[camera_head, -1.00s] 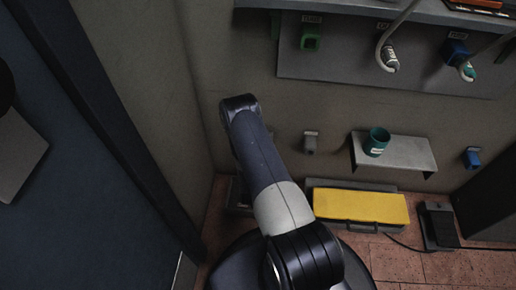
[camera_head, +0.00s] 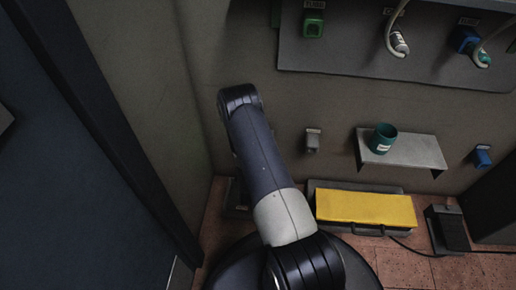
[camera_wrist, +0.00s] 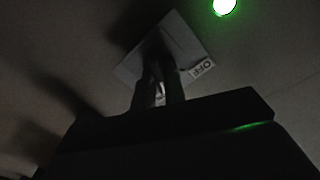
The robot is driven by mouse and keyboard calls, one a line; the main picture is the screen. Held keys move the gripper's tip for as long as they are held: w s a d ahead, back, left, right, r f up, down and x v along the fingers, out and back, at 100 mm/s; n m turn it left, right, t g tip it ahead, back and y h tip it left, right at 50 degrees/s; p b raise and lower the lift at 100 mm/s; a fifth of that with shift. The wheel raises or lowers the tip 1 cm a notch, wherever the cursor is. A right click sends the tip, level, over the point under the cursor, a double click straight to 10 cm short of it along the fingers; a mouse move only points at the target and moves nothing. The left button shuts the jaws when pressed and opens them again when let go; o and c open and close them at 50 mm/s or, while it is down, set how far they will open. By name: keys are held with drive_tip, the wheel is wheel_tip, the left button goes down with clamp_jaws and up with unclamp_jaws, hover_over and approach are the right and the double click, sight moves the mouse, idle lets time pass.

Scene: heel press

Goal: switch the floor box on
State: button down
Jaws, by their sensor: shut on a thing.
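In the wrist view, a pale square plate (camera_wrist: 186,38) sits on a dark surface, with a small label reading OFF (camera_wrist: 202,67) at its edge. A round green light (camera_wrist: 224,6) glows beyond the plate's upper right. My gripper (camera_wrist: 158,82) is at the plate, its dark fingers shut on a small part there, mostly hidden between them; its shape is too dark to tell. In the head view my gripper is hidden behind my arm. A grey thing low by the wall (camera_head: 237,197), partly hidden by my arm, may be the floor box; I cannot tell.
A yellow case (camera_head: 365,208) and a black pedal (camera_head: 449,230) with a cable are on the tiled floor to the right. A small grey shelf (camera_head: 412,152) holds a green cup (camera_head: 382,139).

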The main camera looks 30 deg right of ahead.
drive_tip(key=shift+f+m+b, duration=0.1)
drive_tip(key=shift+m+b, duration=0.35)
drive_tip(key=shift+m, duration=0.35)
drive_tip(key=c, duration=1.5)
unclamp_jaws()
drive_tip(key=shift+o, duration=0.2)
drive_tip(key=p+v, duration=0.2)
drive_tip(key=v, duration=0.9)
drive_tip(key=shift+w, duration=0.15)
drive_tip(key=b+x, duration=0.2)
drive_tip(key=x, duration=0.8)
drive_tip(key=shift+w+d, duration=0.25)
drive_tip(key=shift+d, duration=0.05)
